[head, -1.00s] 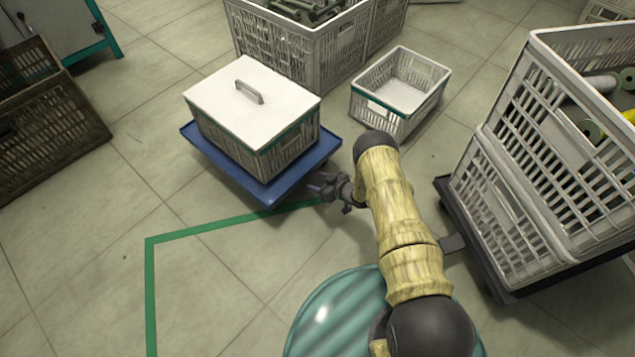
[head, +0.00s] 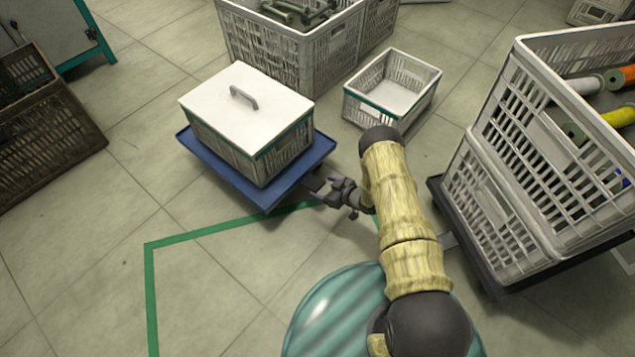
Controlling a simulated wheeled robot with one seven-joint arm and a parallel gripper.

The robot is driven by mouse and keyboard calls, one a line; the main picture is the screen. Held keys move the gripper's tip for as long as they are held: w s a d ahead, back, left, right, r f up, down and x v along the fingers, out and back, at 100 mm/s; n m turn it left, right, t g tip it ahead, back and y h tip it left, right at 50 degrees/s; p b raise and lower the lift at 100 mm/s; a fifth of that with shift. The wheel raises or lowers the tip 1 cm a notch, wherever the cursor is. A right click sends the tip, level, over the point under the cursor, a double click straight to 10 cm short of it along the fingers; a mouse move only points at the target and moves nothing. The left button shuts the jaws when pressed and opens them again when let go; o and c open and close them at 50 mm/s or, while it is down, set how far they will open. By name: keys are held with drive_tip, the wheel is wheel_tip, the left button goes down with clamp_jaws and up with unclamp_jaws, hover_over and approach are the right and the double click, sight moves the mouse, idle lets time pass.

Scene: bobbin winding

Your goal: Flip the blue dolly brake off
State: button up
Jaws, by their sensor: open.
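The blue dolly (head: 230,179) stands on the floor left of centre and carries a crate (head: 284,153) with a white handled lid (head: 247,106). A small dark piece, which may be the brake pedal (head: 313,184), shows at the dolly's right corner, beside the gripper. My gripper (head: 325,192) is open and empty, just right of that corner and low over the floor. Its fingers point left toward the dark piece. I cannot tell whether they touch it, nor which way the pedal is set.
A small empty white crate (head: 390,92) stands behind the gripper. Large grey crates (head: 290,52) stand at the back. A dark dolly with stacked crates (head: 522,190) holding bobbins is on the right. A green floor line (head: 200,234) runs in front; the floor at front left is clear.

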drive_tip(key=p+v, duration=0.4)
drive_tip(key=v, duration=0.8)
drive_tip(key=shift+w+a, duration=0.1)
drive_tip(key=w+d+r+m+h+p, duration=0.1)
drive_tip(key=w+d+r+m+h, duration=0.2)
drive_tip(key=r, duration=0.9)
drive_tip(key=w+d+r+m+h+p, duration=0.1)
drive_tip(key=w+d+r+h, duration=0.25)
drive_tip(key=r, duration=0.75)
drive_tip(key=s+r+m+g+h, duration=0.25)
drive_tip(key=s+r, duration=0.65)
drive_tip(key=r, duration=0.5)
drive_tip(key=s+a+r+m+g+p, duration=0.15)
drive_tip(key=s+r, duration=0.25)
drive_tip(key=s, duration=0.4)
drive_tip(key=s+a+r+m+g, duration=0.1)
drive_tip(key=s+a+r+m, duration=0.1)
drive_tip(key=s+r, duration=0.45)
drive_tip(key=w+p+v, duration=0.2)
drive_tip(key=p+v, duration=0.9)
drive_tip(key=p, duration=0.1)
drive_tip(key=w+r+p+v, duration=0.1)
drive_tip(key=w+p+v, duration=0.2)
drive_tip(key=p+v, duration=0.9)
drive_tip(key=w+r+p+v, duration=0.1)
drive_tip(key=w+p+v, duration=0.2)
drive_tip(key=p+v, duration=0.9)
drive_tip(key=shift+p, duration=0.8)
